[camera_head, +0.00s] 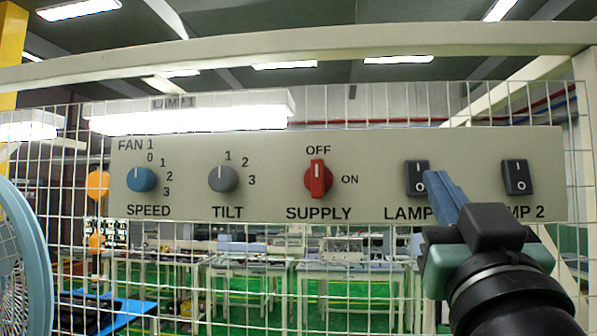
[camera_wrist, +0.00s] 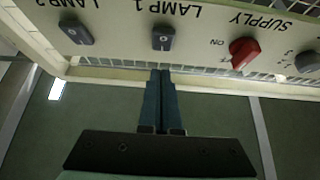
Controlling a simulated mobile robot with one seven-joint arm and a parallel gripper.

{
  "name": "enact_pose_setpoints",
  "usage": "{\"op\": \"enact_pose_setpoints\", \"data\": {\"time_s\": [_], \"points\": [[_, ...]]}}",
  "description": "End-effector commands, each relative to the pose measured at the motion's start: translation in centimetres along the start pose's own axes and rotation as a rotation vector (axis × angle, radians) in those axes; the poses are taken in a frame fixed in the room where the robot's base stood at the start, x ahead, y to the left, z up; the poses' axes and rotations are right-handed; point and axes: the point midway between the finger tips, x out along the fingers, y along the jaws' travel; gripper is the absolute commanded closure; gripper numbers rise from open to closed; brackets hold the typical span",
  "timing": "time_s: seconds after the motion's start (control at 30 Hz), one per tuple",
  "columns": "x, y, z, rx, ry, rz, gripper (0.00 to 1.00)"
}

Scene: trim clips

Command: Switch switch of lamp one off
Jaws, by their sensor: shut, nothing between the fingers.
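The control panel (camera_head: 270,200) carries the lamp one switch (camera_head: 412,176), a dark rocker marked I at the top, above the partly hidden LAMP 1 label. It also shows in the wrist view (camera_wrist: 165,38), where the panel appears upside down. Which way the rocker is tipped is hard to tell. My gripper (camera_head: 432,176) is shut and empty, its blue fingertips close to the switch's right edge in the head view. In the wrist view the fingertips (camera_wrist: 160,74) are apart from the switch in the picture; contact is not visible. The lamp labelled LAMP 1 (camera_head: 190,118) glows white.
The lamp two switch (camera_head: 516,177) is right of lamp one's. The red supply knob (camera_head: 318,180) points up at OFF. The tilt knob (camera_head: 222,179) and blue speed knob (camera_head: 141,179) are farther left. A wire mesh (camera_head: 330,300) surrounds the panel; a fan (camera_head: 20,260) stands at left.

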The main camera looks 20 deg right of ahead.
Motion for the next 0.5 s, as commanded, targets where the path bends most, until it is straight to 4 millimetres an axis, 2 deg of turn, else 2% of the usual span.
{"op": "enact_pose_setpoints", "data": {"time_s": [0.03,0.2,0.5], "points": [[1.2,0.0,-0.1,0.000,-0.005,-0.001,1.00],[2.7,0.0,1.9,0.000,-0.004,-0.001,1.00],[3.3,0.0,2.9,0.000,0.001,0.000,1.00]]}}
